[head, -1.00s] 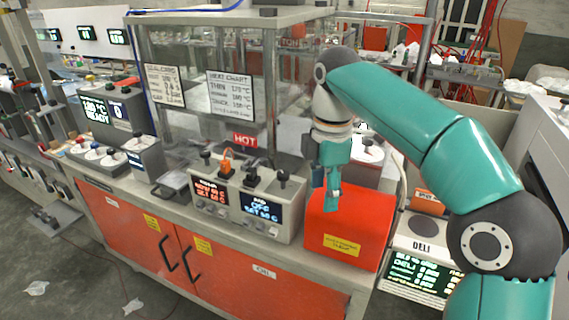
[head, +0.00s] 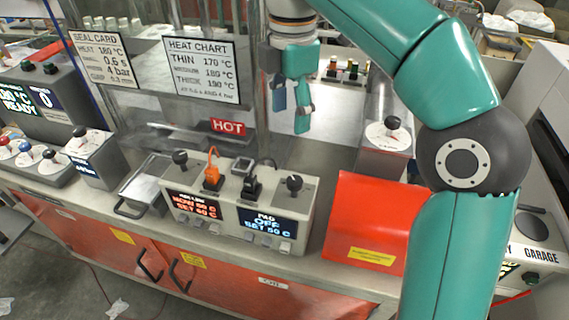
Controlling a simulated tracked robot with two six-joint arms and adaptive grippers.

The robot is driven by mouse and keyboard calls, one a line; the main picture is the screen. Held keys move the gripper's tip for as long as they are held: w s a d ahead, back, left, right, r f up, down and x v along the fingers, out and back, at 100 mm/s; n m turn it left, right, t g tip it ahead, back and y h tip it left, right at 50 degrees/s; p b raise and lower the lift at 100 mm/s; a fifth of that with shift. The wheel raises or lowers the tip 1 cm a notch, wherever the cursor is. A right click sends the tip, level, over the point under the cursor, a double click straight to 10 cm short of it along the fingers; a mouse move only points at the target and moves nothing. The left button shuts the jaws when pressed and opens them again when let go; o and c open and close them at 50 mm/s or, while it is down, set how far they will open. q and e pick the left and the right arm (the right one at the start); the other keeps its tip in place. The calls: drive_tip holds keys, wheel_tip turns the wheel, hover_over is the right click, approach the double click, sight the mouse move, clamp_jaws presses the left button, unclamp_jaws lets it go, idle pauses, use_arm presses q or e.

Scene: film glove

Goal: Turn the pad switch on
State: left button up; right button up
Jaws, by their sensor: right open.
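The control box (head: 225,207) stands on the bench, low in the middle of the head view. Its right display (head: 266,225) reads PAD, OFF, SET 50 C. A black switch (head: 251,186) stands behind that display, near a black knob (head: 293,184) to its right. An orange switch (head: 212,172) stands behind the left display (head: 193,205), which shows two lit temperature lines. My right gripper (head: 291,112) points down with its fingers apart and empty. It shows above the box in the picture and touches none of its controls. My left gripper is out of view.
A red cover (head: 368,225) with a yellow label stands right of the box. A clear-walled cabinet with a HOT sign (head: 228,126) and a heat chart (head: 201,70) is behind. A metal tray (head: 146,185) lies left of the box. A white dial unit (head: 388,138) stands behind the cover.

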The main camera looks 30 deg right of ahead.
drive_tip(key=s+f, duration=0.2)
drive_tip(key=b, duration=0.2)
hover_over(294, 180)
drive_tip(key=f, duration=0.5)
drive_tip(key=shift+w+d+f, duration=0.1)
drive_tip(key=shift+w+f, duration=0.1)
drive_tip(key=shift+f, duration=0.1)
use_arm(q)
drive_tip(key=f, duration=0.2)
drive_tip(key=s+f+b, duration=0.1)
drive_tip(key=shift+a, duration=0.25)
use_arm(e)
drive_tip(key=f, duration=0.8)
drive_tip(key=shift+s+f, duration=0.3)
drive_tip(key=shift+f, duration=0.05)
drive_tip(key=shift+c, duration=0.2)
drive_tip(key=c, duration=1.1)
